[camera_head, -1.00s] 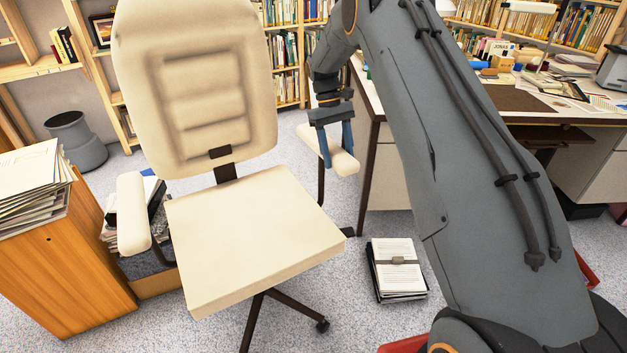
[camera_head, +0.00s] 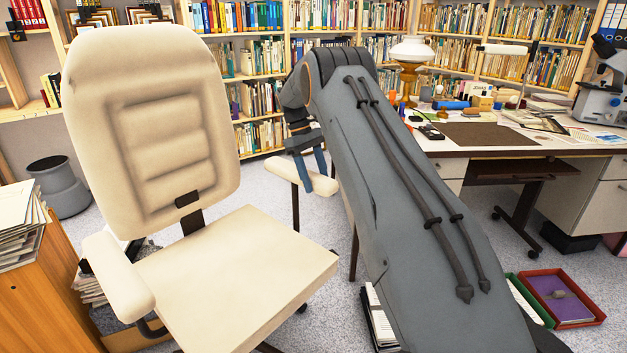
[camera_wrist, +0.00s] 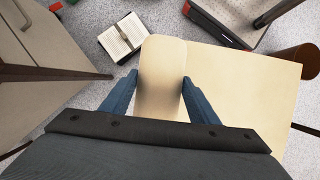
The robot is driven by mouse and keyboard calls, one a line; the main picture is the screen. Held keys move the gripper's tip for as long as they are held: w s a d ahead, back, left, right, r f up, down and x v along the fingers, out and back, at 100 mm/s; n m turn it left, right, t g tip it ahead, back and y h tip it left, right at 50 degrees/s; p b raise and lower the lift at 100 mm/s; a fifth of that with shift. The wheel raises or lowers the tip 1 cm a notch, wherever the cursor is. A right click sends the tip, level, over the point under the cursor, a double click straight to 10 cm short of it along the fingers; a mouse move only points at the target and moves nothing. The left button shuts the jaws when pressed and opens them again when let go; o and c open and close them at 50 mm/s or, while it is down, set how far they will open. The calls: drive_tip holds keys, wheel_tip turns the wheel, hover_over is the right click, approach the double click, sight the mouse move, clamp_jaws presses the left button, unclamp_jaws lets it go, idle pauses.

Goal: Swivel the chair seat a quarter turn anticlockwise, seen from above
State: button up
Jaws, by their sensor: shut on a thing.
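The cream office chair fills the left half of the head view, with its padded backrest (camera_head: 160,75) at the back and its seat (camera_head: 240,270) in front. Its near left armrest (camera_head: 120,275) is free. My gripper (camera_head: 313,174) reaches the other armrest (camera_head: 281,169) from above, one blue finger on each side. In the wrist view, my gripper (camera_wrist: 160,78) is shut on this armrest (camera_wrist: 160,60), and the seat (camera_wrist: 240,90) lies to the right of it. Most of the chair's base is hidden.
A desk (camera_head: 490,143) with a lamp and microscope stands at the right. A wooden cabinet (camera_head: 40,305) with papers is close to the chair's left. Bookshelves line the back. A paper stack (camera_wrist: 122,37) lies on the floor near the gripped armrest. A red tray (camera_head: 585,315) is at lower right.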

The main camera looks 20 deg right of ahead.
drive_tip(key=o, duration=1.5)
drive_tip(key=shift+b+v, duration=0.4)
drive_tip(key=shift+v, duration=3.5)
